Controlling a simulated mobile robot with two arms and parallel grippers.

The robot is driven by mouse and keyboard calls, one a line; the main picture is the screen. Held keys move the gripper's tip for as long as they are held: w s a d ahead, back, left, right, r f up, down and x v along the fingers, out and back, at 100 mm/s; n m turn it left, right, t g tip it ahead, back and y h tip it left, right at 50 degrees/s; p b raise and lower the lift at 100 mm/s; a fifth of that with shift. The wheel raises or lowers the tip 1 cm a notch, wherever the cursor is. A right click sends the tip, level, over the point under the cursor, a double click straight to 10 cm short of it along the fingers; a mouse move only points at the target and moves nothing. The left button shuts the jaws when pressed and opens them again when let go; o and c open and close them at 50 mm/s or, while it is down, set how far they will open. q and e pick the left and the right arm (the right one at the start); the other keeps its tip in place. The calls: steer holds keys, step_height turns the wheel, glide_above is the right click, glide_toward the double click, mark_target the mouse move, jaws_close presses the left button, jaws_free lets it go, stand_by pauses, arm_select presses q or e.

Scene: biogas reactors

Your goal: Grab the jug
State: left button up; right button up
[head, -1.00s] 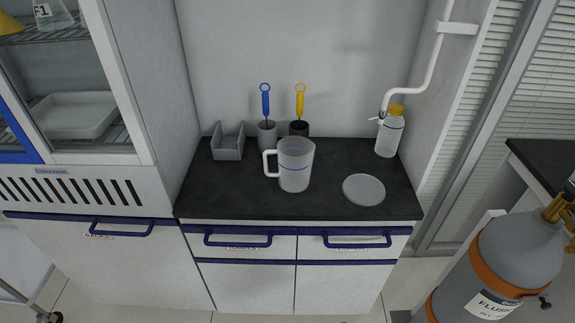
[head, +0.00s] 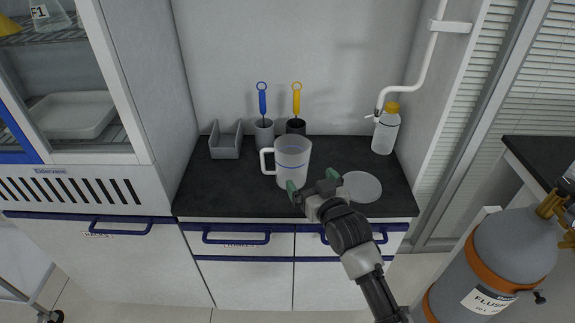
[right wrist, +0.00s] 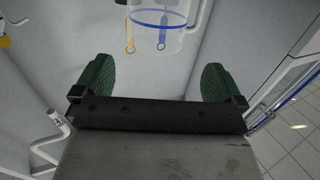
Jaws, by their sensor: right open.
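The jug (head: 292,161) is a translucent grey pitcher with a blue line. It stands upright on the dark countertop, its handle to the left. In the right wrist view the jug (right wrist: 165,18) shows only in part at the top edge, beyond the fingers. My right gripper (head: 312,184) is in front of the jug and a little to its right, with its green fingers apart and nothing between them. It also shows in the right wrist view (right wrist: 158,82). I cannot tell whether a fingertip touches the jug. My left gripper is not in view.
The dark counter (head: 235,195) also holds a grey bin (head: 225,146), a blue brush (head: 262,100), a yellow brush (head: 297,100), a round disc (head: 362,187) and a yellow-capped bottle (head: 386,132). A grey gas cylinder (head: 510,250) stands at the right.

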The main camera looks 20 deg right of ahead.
mark_target(298, 155)
steer(key=shift+t, duration=0.5)
steer(key=w, duration=0.2)
steer(key=w+r, duration=0.1)
steer(key=w, duration=0.3)
steer(key=shift+w+a+r, duration=0.1)
steer(key=shift+a+r, duration=0.1)
steer(key=shift+r, duration=0.15)
steer(key=shift+w+a+f+p, duration=0.15)
steer(key=shift+w+p, duration=0.25)
steer(key=shift+w, duration=1.05)
steer(key=shift+w+a+f+p, duration=0.1)
steer(key=shift+w+a+p, duration=0.2)
steer(key=shift+w, duration=1.1)
steer(key=shift+d+r, duration=0.1)
steer(key=shift+s, duration=0.1)
steer(key=shift+c, duration=0.2)
steer(key=c, duration=0.8)
